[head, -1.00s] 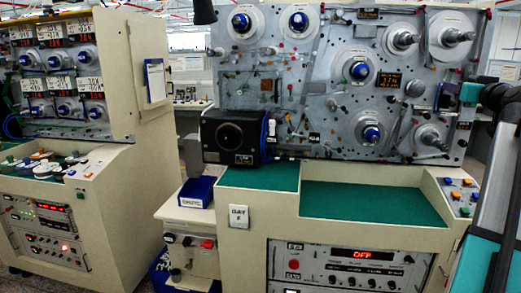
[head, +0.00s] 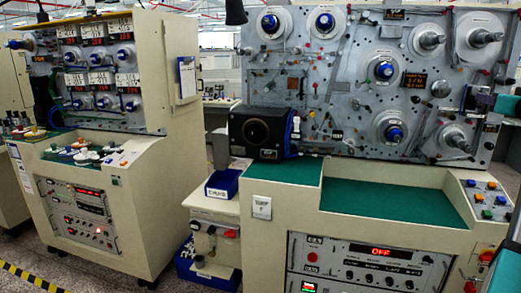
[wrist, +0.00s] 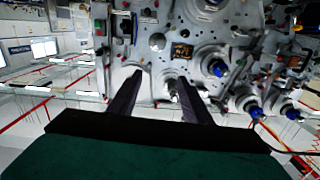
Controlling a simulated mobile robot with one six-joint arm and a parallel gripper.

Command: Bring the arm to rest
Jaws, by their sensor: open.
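My gripper (wrist: 160,77) shows in the wrist view with its two dark fingers apart and nothing between them. Beyond the fingers is a grey machine panel with several blue-capped spindles; the fingers look clear of it, though the gap is hard to judge. In the head view, only small parts of my arm show at the right edge, and my gripper is not seen there.
The winding machine (head: 300,225) stands at right, with a green work surface (head: 390,203) below its spindle panel (head: 330,100). A second machine (head: 140,205) stands at left. A blue bin (head: 222,184) sits on a small cabinet between them. Floor shows at lower left.

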